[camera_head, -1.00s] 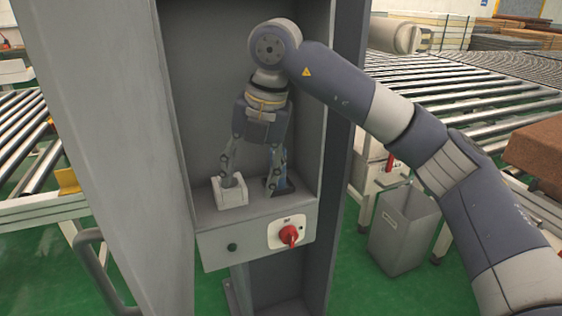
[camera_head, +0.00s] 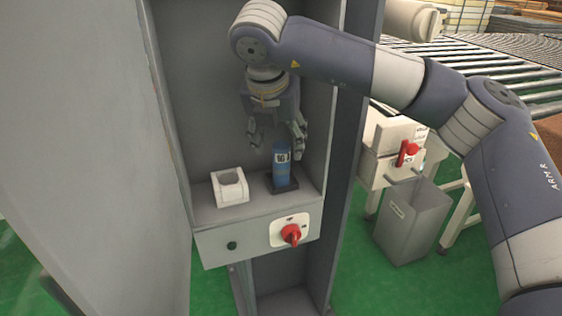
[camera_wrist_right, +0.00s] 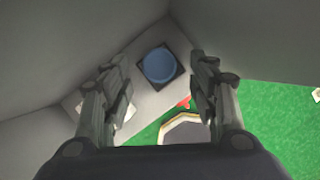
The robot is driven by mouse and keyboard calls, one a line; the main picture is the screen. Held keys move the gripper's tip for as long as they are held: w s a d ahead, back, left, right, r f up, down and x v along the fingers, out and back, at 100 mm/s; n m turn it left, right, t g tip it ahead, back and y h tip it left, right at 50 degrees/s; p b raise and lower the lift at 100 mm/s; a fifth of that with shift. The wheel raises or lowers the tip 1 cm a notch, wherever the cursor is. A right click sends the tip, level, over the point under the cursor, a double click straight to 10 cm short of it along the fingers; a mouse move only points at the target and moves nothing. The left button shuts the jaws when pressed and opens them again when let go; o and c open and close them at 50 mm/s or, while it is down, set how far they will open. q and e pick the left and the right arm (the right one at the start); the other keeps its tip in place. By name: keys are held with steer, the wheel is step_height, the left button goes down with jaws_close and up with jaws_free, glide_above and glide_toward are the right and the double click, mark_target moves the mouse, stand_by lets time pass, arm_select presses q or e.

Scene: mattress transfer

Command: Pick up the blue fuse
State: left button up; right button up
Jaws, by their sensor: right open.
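The blue fuse (camera_head: 282,165) stands upright on a dark square base on the right of the ledge inside the grey cabinet. It has a white label near its top. My right gripper (camera_head: 276,148) is open and points down, its fingers around and above the fuse's top. In the right wrist view the fuse's round blue top (camera_wrist_right: 159,65) shows between the open fingers of the gripper (camera_wrist_right: 160,75), ahead of their tips and touching neither as far as I can see. My left gripper is not in view.
A white socket block (camera_head: 229,187) sits left of the fuse on the ledge. The cabinet's front panel (camera_head: 255,243) carries a red rotary switch (camera_head: 291,234) and a dark button. Cabinet walls stand close on both sides. A grey bin (camera_head: 411,222) and roller conveyors are at right.

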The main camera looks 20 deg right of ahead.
mark_target(281, 145)
steer(key=x, duration=0.3)
steer(key=shift+w+d+r+p, duration=0.1)
steer(key=shift+w+r+p, duration=0.1)
steer(key=shift+p, duration=0.2)
steer(key=shift+w+f, duration=0.1)
steer(key=shift+f, duration=0.3)
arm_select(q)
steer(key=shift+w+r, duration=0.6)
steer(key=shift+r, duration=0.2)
arm_select(e)
steer(key=shift+f, duration=0.15)
steer(key=c, duration=1.2)
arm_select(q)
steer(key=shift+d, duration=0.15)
